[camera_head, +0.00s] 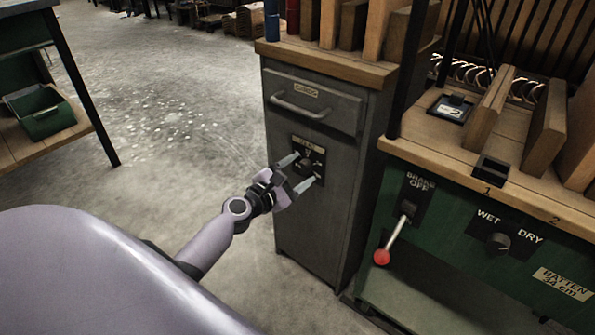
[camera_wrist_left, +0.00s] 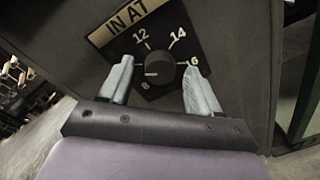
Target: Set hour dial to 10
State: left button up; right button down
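The hour dial is a round black knob (camera_head: 307,166) on a dark square plate on the grey cabinet's front. My right gripper is out of view.
The grey cabinet (camera_head: 315,225) has a drawer handle (camera_head: 299,107) above the dial. To the right, a green bench carries a red-tipped brake lever (camera_head: 382,256) and a WET/DRY knob (camera_head: 498,243). The floor left of the cabinet is clear.

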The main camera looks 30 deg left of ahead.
pick_arm(q)
jog(key=shift+s, duration=0.1)
jog(key=s, duration=0.7)
jog(key=shift+a+r, duration=0.15)
jog(key=shift+a, duration=0.2)
